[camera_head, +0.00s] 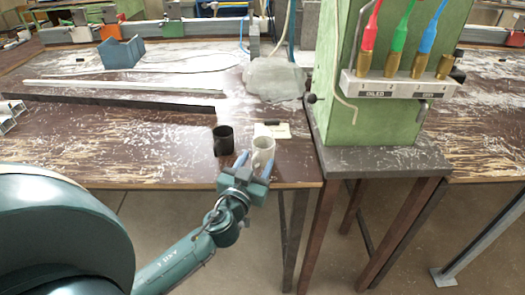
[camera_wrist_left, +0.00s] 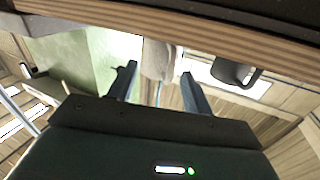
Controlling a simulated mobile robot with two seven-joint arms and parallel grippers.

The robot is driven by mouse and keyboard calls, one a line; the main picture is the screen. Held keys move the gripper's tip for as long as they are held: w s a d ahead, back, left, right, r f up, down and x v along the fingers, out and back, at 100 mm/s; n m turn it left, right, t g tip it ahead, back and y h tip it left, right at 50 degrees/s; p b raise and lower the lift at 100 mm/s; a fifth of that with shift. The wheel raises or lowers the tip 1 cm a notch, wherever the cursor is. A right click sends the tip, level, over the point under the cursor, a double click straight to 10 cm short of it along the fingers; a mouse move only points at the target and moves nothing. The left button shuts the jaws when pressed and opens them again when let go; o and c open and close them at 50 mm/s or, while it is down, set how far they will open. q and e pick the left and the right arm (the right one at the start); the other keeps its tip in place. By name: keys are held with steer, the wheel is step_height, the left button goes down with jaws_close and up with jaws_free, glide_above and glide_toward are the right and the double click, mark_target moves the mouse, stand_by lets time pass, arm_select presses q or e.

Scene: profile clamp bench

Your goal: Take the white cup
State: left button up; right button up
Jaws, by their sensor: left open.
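The white cup (camera_head: 263,147) stands upright near the front edge of the brown bench. It also shows in the left wrist view (camera_wrist_left: 158,58), ahead of and between the two fingertips. My left gripper (camera_head: 256,160) is open at the near side of the cup, with its blue fingers pointing towards it. In the left wrist view the gripper (camera_wrist_left: 159,72) holds nothing. Whether a finger touches the cup I cannot tell. The gripper hides the cup's lower part in the head view. My right gripper is out of view.
A black mug (camera_head: 223,140) stands close to the left of the white cup; it also shows in the wrist view (camera_wrist_left: 236,73). A small label card (camera_head: 272,130) lies behind the cup. A green cabinet (camera_head: 385,110) on a grey stand rises to the right.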

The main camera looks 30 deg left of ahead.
arm_select(q)
steer(key=shift+w+a, duration=0.1)
steer(key=shift+w, duration=0.5)
steer(key=shift+c, duration=0.5)
jaws_close()
